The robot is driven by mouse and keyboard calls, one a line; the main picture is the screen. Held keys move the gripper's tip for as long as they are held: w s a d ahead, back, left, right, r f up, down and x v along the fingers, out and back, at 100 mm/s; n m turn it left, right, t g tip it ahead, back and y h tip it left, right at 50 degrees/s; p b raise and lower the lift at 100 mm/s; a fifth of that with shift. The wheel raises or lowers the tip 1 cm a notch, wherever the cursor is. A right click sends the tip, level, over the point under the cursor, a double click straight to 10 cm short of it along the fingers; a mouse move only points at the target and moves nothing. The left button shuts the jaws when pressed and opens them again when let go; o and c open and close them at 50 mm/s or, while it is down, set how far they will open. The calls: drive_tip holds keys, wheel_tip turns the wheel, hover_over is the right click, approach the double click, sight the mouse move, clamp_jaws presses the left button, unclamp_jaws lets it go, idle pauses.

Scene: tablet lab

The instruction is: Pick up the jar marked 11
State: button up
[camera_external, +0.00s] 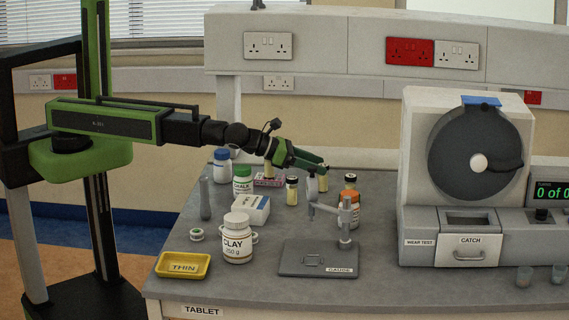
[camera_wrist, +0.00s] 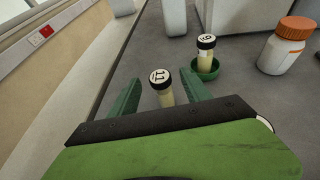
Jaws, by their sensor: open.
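The jar marked 11 (camera_wrist: 160,78) has a black rim, a white top with the number and a pale yellowish body. In the wrist view it stands between the two green fingers of my gripper (camera_wrist: 157,85), with gaps on both sides; its lower part is hidden by my gripper. My gripper is open. In the external view my gripper (camera_external: 318,166) reaches down and right over the back of the bench. Small pale jars stand near it, one with a dark lid (camera_external: 292,190); their numbers cannot be read there.
Another numbered black-lidded jar (camera_wrist: 206,44) stands in a green dish (camera_wrist: 207,72), with an orange-capped bottle (camera_wrist: 286,46) to its right. The gauge stand (camera_external: 318,258), CLAY jar (camera_external: 238,240), yellow THIN tray (camera_external: 183,265) and wear tester (camera_external: 480,240) occupy the bench.

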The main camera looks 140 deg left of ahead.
drive_tip(key=b+x, duration=0.2)
drive_tip(key=x, duration=0.4)
drive_tip(key=shift+d+f, duration=0.1)
drive_tip(key=shift+s, duration=0.1)
clamp_jaws()
